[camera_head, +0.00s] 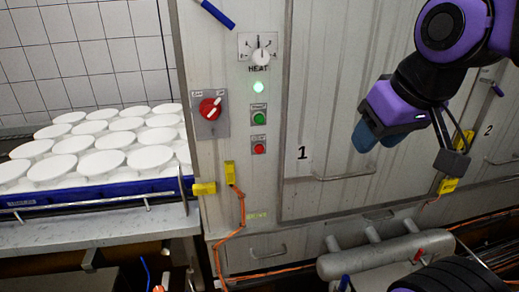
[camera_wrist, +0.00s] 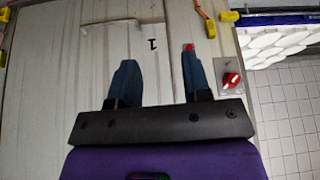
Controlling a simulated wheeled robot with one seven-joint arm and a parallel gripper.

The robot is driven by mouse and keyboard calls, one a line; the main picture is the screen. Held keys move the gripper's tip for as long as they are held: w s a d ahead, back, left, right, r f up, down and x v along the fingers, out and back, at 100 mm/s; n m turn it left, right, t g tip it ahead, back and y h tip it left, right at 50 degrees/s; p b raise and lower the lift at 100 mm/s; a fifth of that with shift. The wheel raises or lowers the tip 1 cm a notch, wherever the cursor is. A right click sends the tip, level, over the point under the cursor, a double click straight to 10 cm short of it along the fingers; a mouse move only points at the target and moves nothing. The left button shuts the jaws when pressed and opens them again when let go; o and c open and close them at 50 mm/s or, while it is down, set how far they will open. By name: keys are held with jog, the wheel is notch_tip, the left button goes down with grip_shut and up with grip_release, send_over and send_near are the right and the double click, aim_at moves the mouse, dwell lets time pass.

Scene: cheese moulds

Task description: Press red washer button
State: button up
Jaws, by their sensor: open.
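The red button (camera_head: 259,148) sits on a small plate on the pale cabinet front, below the green button (camera_head: 259,119) and a lit green lamp (camera_head: 258,87). My gripper (camera_head: 364,138) is to the right of the red button in the head view, in front of door 1, and apart from it. In the wrist view my gripper (camera_wrist: 158,78) has its two blue fingers spread with nothing between them. A small red spot shows at the tip of the right finger there; I cannot tell for certain that it is the red button.
A red rotary switch (camera_head: 210,108) is left of the buttons, and a heat dial (camera_head: 261,56) is above. White round moulds (camera_head: 100,162) fill a blue tray (camera_head: 90,208) at left. Metal pipes (camera_head: 385,255) lie low in front. Door 1 (camera_head: 335,100) has a handle.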

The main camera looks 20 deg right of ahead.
grip_shut()
dwell(1.7)
